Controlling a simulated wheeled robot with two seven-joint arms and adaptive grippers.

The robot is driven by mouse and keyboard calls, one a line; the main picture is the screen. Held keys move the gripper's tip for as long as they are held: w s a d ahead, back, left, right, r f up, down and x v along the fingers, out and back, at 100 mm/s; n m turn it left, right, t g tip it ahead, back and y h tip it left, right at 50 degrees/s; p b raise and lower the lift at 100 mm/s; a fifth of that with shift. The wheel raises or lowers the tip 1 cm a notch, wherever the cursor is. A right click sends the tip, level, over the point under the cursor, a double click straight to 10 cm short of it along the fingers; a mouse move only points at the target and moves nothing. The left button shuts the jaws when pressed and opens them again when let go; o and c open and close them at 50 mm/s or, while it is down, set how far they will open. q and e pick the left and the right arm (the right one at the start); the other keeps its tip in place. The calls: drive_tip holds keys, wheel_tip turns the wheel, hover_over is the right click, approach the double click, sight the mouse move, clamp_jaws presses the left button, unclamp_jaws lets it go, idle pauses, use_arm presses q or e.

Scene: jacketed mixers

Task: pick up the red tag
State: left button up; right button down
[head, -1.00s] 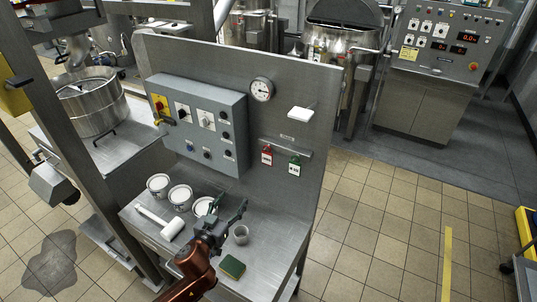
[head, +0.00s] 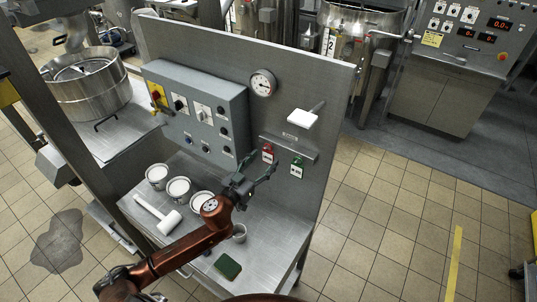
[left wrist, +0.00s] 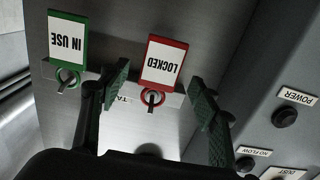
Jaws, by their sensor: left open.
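The red tag (head: 267,152) hangs on the rail of the upright grey panel. In the left wrist view the red tag (left wrist: 164,62) appears upside down, reads LOCKED, and has a red ring on a peg. My left gripper (head: 262,164) is open in front of the panel, close to the tag. In the left wrist view its fingers (left wrist: 159,78) stand on either side of the tag's ring end, with gaps on both sides. Nothing is held. My right gripper is not in view.
A green IN USE tag (head: 297,167) hangs beside the red one. The control box (head: 196,112) juts out to the left. On the bench are several white-filled cups, a white mallet (head: 158,214), a grey cup (head: 239,233) and a green sponge (head: 228,267). A white paddle (head: 302,118) sticks out above.

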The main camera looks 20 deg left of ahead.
sight(267, 155)
use_arm(q)
drive_tip(key=w, duration=0.2)
drive_tip(key=shift+w+d, duration=0.15)
drive_tip(key=shift+w, duration=0.25)
drive_tip(key=shift+w+d+p, duration=0.15)
drive_tip(key=shift+w+p, duration=0.15)
drive_tip(key=shift+w, duration=0.05)
drive_tip(key=c, duration=0.9)
drive_tip(key=shift+c, duration=0.2)
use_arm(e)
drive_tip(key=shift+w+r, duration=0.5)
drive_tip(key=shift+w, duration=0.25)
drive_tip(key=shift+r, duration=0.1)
